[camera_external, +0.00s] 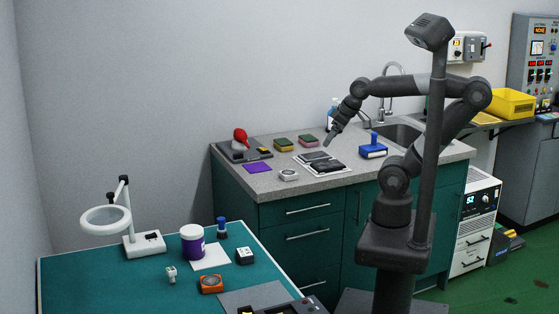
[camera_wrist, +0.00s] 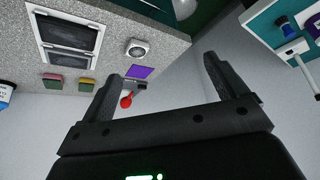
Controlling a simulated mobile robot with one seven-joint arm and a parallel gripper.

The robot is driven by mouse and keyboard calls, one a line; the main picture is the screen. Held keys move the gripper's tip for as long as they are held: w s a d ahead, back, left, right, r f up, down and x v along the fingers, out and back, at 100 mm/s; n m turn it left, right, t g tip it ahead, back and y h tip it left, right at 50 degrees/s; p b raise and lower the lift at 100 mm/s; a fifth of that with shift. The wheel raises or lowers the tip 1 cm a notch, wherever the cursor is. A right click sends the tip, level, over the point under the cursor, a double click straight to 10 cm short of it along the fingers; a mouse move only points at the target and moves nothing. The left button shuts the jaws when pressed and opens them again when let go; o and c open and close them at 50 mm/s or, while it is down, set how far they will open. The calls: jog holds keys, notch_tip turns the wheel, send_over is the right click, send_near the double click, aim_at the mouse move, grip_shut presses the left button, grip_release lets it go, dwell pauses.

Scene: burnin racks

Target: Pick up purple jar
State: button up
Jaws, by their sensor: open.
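The purple jar (camera_external: 193,243) is a purple cylinder with a white lid. It stands upright on the teal table (camera_external: 75,280) at the lower left of the external view, partly over a white sheet (camera_external: 212,257). My gripper (camera_external: 331,138) is above the grey counter, well away from the jar to the upper right. In the wrist view my gripper (camera_wrist: 160,72) has its two fingers wide apart with nothing held between them.
The counter (camera_external: 320,184) holds sponges, a purple square (camera_external: 257,168), a blue tool (camera_external: 373,150) and a sink. A gap separates table and counter.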

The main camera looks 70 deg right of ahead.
jog(key=w+a+r+n+g+y, duration=0.1)
jog(key=w+a+r+n, duration=0.15)
jog(key=w+a, duration=1.8)
jog(key=n, duration=0.1)
send_over(197, 229)
jog(key=s, duration=0.3)
notch_tip(197, 229, down, 12)
jog(key=x, duration=0.5)
jog(key=shift+d, duration=0.25)
jog(key=x, duration=0.5)
jog(key=shift+w+a+f, duration=0.25)
jog(key=shift+a, duration=0.1)
jog(key=c, duration=1.1)
